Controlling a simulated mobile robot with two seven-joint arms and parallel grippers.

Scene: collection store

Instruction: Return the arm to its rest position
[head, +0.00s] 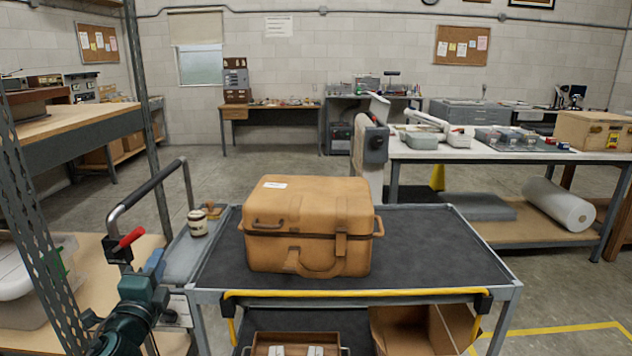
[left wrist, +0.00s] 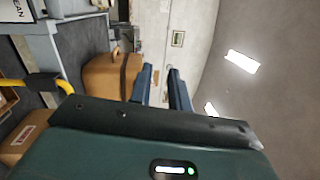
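My left gripper (head: 155,262) is at the lower left of the head view, beside the left side of the cart and apart from the case. In the left wrist view its two blue fingers (left wrist: 160,68) stand apart with nothing between them. The tan case (head: 308,228) stands closed on the cart's dark top (head: 430,245). The case also shows in the left wrist view (left wrist: 105,78), where the picture is turned sideways. My right gripper is in neither view.
A metal rack upright (head: 40,220) and a wooden shelf (head: 75,120) are close on the left. A small jar (head: 197,223) stands on the cart's side ledge. A wooden box (head: 295,345) is on the lower shelf. A worktable (head: 480,150) stands behind right.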

